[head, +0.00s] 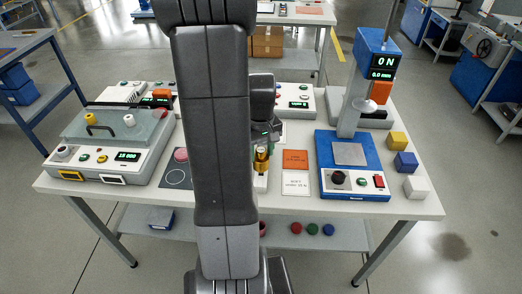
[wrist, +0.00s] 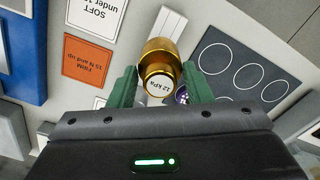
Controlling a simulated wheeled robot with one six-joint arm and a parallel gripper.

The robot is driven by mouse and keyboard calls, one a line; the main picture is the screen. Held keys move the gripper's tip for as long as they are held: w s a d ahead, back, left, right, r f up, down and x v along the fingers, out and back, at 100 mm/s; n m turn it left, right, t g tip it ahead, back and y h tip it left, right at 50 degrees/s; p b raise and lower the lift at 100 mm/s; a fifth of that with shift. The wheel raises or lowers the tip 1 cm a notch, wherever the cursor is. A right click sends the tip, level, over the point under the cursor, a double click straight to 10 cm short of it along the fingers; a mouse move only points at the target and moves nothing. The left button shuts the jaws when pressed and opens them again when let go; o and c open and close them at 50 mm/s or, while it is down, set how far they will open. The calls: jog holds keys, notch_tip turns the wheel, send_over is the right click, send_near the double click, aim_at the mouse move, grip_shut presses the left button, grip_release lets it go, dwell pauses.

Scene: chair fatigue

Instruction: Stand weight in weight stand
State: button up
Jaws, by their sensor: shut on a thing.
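A gold cylindrical weight labelled 12 kPa (wrist: 159,72) sits between the two green fingers of my gripper (wrist: 160,88) in the wrist view. The gripper is shut on it. In the head view the weight (head: 261,160) shows just right of my arm, above a pale narrow piece (head: 261,182) on the table. That pale piece with dark lines also shows beyond the weight in the wrist view (wrist: 168,24). I cannot tell whether it is the weight stand, or whether the weight touches it. A small purple round thing (wrist: 182,96) is partly hidden by the right finger.
A dark board with circle outlines (wrist: 222,54) lies beside the weight. An orange card (head: 295,159) and a white card (head: 295,183) lie right of it. A test unit (head: 100,165) stands left.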

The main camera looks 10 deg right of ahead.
aim_at(261, 158)
jog(key=shift+f+b, duration=1.3)
jog(key=shift+f, duration=0.45)
jog(key=o, duration=1)
notch_tip(261, 158, up, 14)
jog(key=shift+f, duration=0.1)
notch_tip(261, 158, down, 14)
jog(key=shift+r, duration=0.4)
jog(key=shift+f, duration=0.1)
